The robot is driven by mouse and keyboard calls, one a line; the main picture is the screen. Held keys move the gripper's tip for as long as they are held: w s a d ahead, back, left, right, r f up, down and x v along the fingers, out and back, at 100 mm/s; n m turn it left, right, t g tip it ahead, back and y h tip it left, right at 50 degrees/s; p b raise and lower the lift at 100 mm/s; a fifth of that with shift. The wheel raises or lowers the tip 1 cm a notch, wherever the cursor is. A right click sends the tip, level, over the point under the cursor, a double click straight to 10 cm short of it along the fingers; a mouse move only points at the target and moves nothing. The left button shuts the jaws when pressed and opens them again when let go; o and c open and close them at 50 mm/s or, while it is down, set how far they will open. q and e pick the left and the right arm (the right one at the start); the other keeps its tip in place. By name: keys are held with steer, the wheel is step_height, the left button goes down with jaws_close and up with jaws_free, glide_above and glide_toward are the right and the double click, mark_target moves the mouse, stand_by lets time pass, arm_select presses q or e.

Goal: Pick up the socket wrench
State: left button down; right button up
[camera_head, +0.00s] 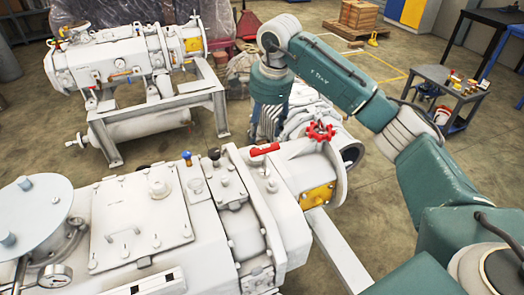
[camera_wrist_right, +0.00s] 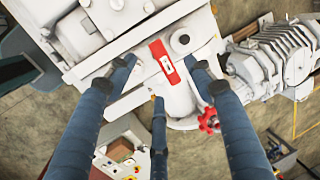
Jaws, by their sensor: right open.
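I cannot make out a socket wrench for certain in either view. My right gripper (camera_head: 268,122) points down above the end of the large white vacuum machine (camera_head: 150,215). In the right wrist view its dark blue fingers (camera_wrist_right: 162,78) are spread apart with nothing held between them. A red flat piece with a pale marking (camera_wrist_right: 166,62) lies on the white machine, in line with the gap between the fingers. This red piece also shows in the head view (camera_head: 265,149). My left gripper is not in view.
A red handwheel (camera_head: 320,132) stands beside the red piece. A second white machine on a frame (camera_head: 128,58) stands behind at left. A grey cart (camera_head: 448,84) with small items stands at right. Open floor (camera_head: 385,210) lies right of the machine.

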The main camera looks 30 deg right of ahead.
steer(key=d, duration=0.2)
steer(key=p, duration=0.2)
glide_above(267, 149)
steer(key=shift+h, duration=0.3)
steer(key=f, duration=0.4)
steer(key=shift+s+a+f, duration=0.3)
steer(key=shift+s+f, duration=0.1)
steer(key=x, duration=0.1)
steer(key=p+x, duration=0.2)
steer(key=x, duration=0.1)
steer(key=shift+s+d, duration=0.15)
steer(key=shift+s, duration=0.1)
steer(key=shift+w+f, duration=0.2)
steer(key=shift+f, duration=0.5)
steer(key=shift+r, duration=0.1)
jaws_close()
